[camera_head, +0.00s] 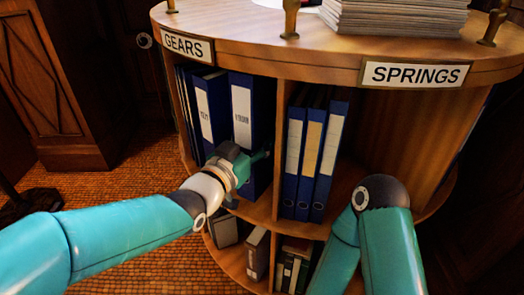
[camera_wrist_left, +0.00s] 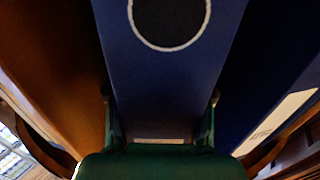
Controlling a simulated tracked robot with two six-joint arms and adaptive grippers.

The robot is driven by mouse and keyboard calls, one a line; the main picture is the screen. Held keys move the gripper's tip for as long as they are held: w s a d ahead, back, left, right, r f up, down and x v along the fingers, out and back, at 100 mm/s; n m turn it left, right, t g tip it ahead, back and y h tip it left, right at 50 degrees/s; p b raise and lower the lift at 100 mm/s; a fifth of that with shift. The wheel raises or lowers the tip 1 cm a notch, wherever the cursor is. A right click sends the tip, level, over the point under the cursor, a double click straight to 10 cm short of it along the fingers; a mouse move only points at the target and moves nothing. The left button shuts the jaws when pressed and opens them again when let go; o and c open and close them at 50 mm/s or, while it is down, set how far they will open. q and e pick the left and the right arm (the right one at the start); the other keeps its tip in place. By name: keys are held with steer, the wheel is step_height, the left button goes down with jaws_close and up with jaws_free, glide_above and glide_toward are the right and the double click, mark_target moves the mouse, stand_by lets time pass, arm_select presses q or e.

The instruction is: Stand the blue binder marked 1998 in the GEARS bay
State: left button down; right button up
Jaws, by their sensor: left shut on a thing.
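The GEARS sign (camera_head: 187,45) is on the rim of the round wooden shelf, above the left bay. A wide blue binder (camera_head: 263,95) with a white spine label stands upright inside this bay, beside the wooden divider; its label is too small to read surely. My left gripper (camera_head: 250,168) is shut on the lower spine of this binder. In the left wrist view, the fingers lie on both sides of the blue spine (camera_wrist_left: 165,85), below its round black finger hole. I cannot tell if its base touches the shelf floor. My right gripper is out of view; only its arm shows.
Another blue binder (camera_head: 210,105) stands to the left in the same bay. Smaller books (camera_head: 290,265) fill the lower tier. A paper stack (camera_head: 395,15) lies on top.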

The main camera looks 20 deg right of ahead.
arm_select(q)
steer(key=f, duration=0.1)
steer(key=f+b, duration=0.1)
steer(key=w+d+f+b, duration=0.1)
steer(key=shift+f, duration=0.15)
steer(key=shift+c, duration=1.3)
jaws_free()
steer(key=shift+s+f, duration=0.1)
steer(key=shift+a, duration=0.1)
